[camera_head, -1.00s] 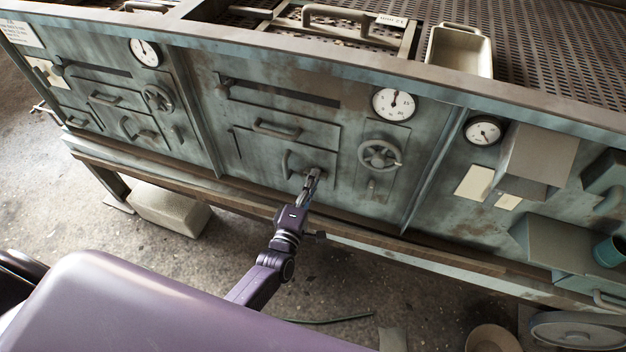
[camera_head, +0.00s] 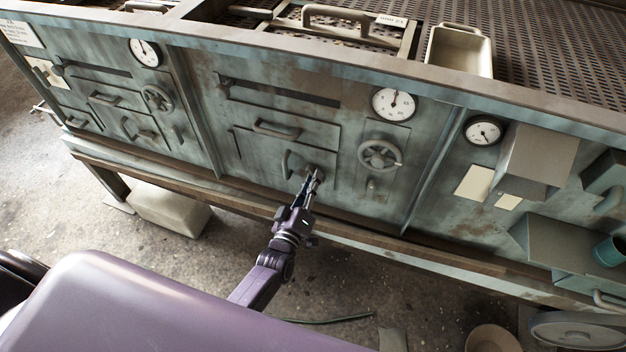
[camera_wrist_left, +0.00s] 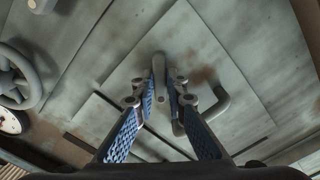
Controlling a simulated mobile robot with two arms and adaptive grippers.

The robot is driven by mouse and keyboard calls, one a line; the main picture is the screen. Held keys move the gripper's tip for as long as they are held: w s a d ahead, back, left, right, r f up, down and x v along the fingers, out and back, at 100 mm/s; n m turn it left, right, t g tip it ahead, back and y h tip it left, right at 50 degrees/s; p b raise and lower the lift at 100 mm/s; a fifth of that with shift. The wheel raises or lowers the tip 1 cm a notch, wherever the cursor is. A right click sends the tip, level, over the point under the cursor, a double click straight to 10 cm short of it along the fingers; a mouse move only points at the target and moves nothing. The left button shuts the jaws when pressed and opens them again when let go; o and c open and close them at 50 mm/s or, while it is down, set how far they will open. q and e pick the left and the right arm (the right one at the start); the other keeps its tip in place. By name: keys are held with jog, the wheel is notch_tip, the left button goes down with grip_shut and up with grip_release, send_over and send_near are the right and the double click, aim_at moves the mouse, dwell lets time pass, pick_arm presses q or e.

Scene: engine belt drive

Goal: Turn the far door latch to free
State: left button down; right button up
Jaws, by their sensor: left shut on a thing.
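The grey door latch (camera_wrist_left: 159,76) is a short bar that stands nearly upright in the left wrist view, slanted against the tilted edges of the door (camera_wrist_left: 205,65). My left gripper (camera_head: 314,177) reaches the lower right part of the middle door in the head view. It also shows in the left wrist view (camera_wrist_left: 161,92), its two blue-padded fingers on either side of the latch, shut on it. In the head view the fingers mostly hide the latch. The curved door handle (camera_wrist_left: 208,114) is just beside the right finger. My right gripper is not in view.
A valve wheel (camera_head: 380,156) and a gauge (camera_head: 394,104) sit right of the door. A drawer handle (camera_head: 277,129) is above it. A ledge (camera_head: 250,199) runs below the panels. The floor holds a pale block (camera_head: 170,208).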

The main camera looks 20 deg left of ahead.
pick_arm(q)
jog(key=m, duration=0.9)
jog(key=shift+m, duration=0.3)
dwell(0.4)
jog(key=c, duration=1.9)
grip_release()
jog(key=shift+c, duration=0.2)
jog(key=s, duration=1.2)
jog(key=shift+a, duration=0.2)
